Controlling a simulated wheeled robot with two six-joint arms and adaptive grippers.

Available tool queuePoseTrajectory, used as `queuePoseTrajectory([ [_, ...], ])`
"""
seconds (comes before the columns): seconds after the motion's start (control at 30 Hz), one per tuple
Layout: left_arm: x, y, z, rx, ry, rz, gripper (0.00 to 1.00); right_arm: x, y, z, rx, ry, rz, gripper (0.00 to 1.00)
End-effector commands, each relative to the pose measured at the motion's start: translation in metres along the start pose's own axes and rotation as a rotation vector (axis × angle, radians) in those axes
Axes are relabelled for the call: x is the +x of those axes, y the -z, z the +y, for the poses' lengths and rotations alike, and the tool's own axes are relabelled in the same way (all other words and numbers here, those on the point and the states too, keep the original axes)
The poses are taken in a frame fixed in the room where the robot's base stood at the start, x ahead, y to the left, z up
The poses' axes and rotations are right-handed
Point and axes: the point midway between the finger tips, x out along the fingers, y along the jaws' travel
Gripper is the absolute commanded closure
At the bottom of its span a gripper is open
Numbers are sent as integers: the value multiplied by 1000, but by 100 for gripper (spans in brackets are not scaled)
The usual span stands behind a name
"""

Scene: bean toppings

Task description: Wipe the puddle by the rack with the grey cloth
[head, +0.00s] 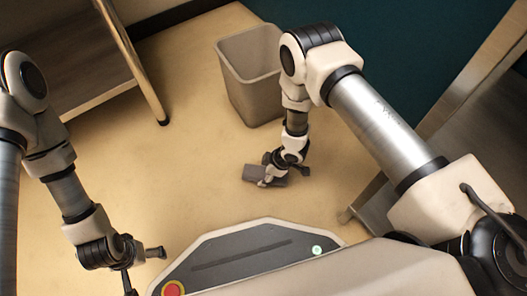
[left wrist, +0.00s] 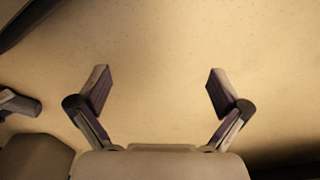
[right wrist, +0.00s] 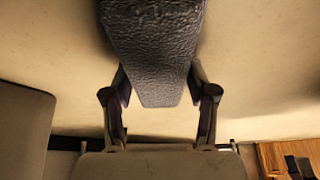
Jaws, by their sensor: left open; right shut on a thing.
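The grey cloth (head: 251,173) is a dark, folded-looking block low over the tan floor in the head view. My right gripper (head: 284,172) is shut on it. In the right wrist view the cloth (right wrist: 155,45) has a rough, leathery texture and extends forward from between the fingers of the right gripper (right wrist: 158,85). I cannot tell whether it touches the floor. My left gripper (head: 143,268) is open and empty at lower left; its spread fingers also show in the left wrist view (left wrist: 158,88). I cannot make out a puddle in any view.
A grey bin (head: 249,82) stands on the floor just beyond the right gripper. A shelf unit with metal legs (head: 75,60) stands at upper left. A metal-framed unit (head: 470,85) lies along the right. Open floor (head: 180,165) lies between the arms.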

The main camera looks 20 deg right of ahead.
Motion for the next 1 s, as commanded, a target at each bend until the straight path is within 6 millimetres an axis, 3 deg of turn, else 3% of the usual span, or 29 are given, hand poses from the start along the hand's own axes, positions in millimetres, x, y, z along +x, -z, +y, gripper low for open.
queuePoseTrajectory([
  [0.13, -4, -1, 0, -1, 0, -3, 0, 0, 2, -3, 2, 0, -1, 75],
  [0.3, -22, -4, 0, -6, -2, -14, 0, -26, 14, -3, 3, -2, 0, 75],
  [1.0, -74, -8, 1, -2, -4, -29, 0, -75, 36, -5, 14, -6, 0, 75],
])
